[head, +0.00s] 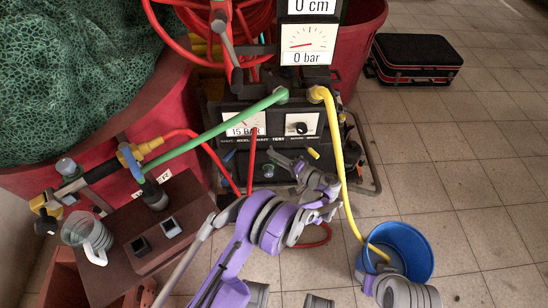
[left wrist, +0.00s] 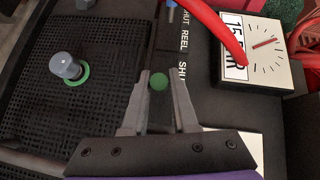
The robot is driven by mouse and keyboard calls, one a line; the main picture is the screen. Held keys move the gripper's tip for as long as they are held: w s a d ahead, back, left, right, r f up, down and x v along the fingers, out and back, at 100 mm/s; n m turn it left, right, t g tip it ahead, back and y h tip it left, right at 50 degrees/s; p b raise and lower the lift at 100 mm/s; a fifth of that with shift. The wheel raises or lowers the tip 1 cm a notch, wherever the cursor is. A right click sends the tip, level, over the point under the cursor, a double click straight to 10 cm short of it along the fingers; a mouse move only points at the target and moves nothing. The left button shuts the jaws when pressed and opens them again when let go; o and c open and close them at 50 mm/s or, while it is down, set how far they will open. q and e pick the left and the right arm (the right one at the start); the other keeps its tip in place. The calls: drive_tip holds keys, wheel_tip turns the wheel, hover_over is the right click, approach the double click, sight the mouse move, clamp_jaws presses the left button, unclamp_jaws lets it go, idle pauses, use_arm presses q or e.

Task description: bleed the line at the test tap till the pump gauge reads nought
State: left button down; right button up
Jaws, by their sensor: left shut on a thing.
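My left gripper (head: 277,156) is at the front of the black pump unit (head: 225,170). It is shut on a small green knob (left wrist: 159,82), which shows between its fingertips in the left wrist view. I cannot read a label on that knob. The pump gauge (head: 242,124) marked 15 BAR also shows in the left wrist view (left wrist: 262,50), its red needle away from the label, pointing up and right. A separate upper dial (head: 308,42) reads 0 bar. Part of my right arm shows at the lower right; its fingers are not visible.
A yellow hose (head: 340,150) runs from the unit into a blue bucket (head: 425,262). A green hose (head: 215,130) runs left to a valve assembly over a brown box (head: 190,205) with a clear jug (head: 88,238). A black case (head: 418,56) stands behind. Tiles at right are clear.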

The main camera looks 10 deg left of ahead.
use_arm(q)
drive_tip(key=shift+w+r, duration=0.1)
drive_tip(key=c, duration=0.7)
unclamp_jaws()
drive_tip(key=shift+a, duration=0.1)
drive_tip(key=p+v, duration=0.1)
drive_tip(key=v, duration=1)
drive_tip(key=shift+p, duration=0.4)
